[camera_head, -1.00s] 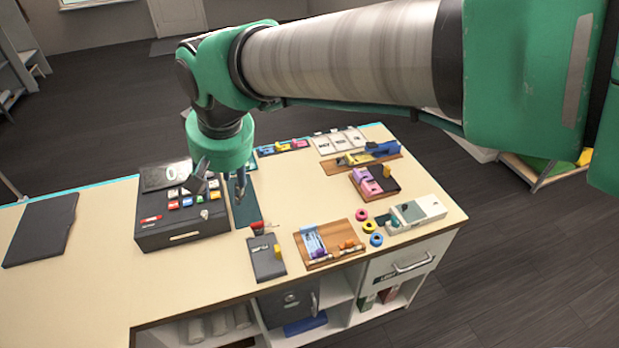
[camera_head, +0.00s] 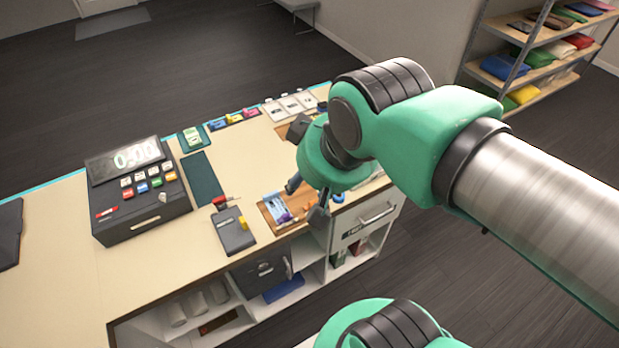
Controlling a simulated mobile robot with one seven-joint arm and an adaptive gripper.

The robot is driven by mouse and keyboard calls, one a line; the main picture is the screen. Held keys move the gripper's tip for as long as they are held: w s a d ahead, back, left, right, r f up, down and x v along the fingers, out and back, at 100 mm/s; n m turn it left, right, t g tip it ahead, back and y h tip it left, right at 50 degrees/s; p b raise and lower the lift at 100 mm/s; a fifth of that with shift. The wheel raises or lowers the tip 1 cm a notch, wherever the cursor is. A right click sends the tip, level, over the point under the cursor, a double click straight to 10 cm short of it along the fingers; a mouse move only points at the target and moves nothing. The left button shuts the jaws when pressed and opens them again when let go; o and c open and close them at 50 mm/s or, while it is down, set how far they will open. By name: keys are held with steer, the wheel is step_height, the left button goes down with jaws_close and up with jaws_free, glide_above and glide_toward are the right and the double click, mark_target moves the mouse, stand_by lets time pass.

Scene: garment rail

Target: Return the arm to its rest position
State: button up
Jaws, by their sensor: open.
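My arm reaches in from the right side of the head view, with grey and green links. My gripper (camera_head: 306,202) hangs at the arm's end over the right part of the counter (camera_head: 240,165), near its front edge. Its dark fingers are apart and nothing shows between them. It hides part of the wooden board (camera_head: 272,208) with a blue and white item on it. Whether the fingers touch anything below cannot be told.
A dark cash register (camera_head: 140,215) stands on the counter's left part. A dark card terminal (camera_head: 234,233) lies near the front edge. Small coloured items (camera_head: 235,118) line the back edge. Open shelves (camera_head: 205,308) are below. A rack with folded garments (camera_head: 530,60) stands back right.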

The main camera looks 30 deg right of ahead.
steer(key=shift+f, duration=0.15)
step_height(320, 180, down, 8)
steer(key=b, duration=0.8)
steer(key=shift+f+b, duration=0.15)
steer(key=shift+b, duration=0.2)
stand_by(0.9)
